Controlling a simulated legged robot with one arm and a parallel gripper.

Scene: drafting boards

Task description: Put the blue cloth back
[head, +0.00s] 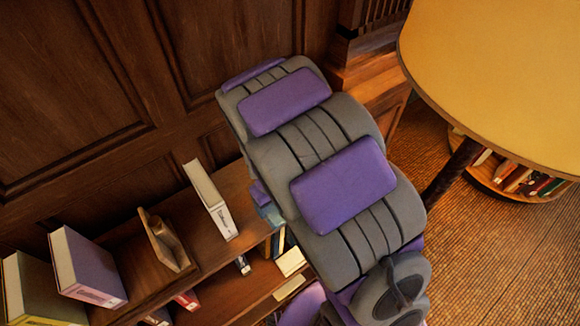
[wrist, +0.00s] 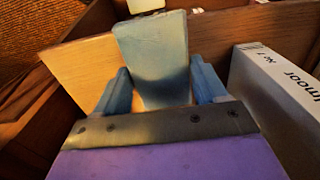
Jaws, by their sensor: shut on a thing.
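The blue cloth (wrist: 152,48) shows in the wrist view as a pale blue, flat, folded-looking piece. My gripper (wrist: 160,88) has its two blue fingers on either side of the cloth, shut on it. The cloth's far end reaches past the fingertips, over a light wooden surface (wrist: 75,68); I cannot tell whether it touches that surface. In the head view my purple and grey arm covers most of the gripper. Only a small bluish patch (head: 269,213) shows beside the arm at the shelf, and I cannot tell cloth from finger there.
A wooden bookcase (head: 245,190) runs along the panelled wall. A white book (head: 210,200) stands close left of my arm; a white book also stands right of the gripper (wrist: 272,92). A wooden bookend (head: 163,241) and more books stand farther left.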

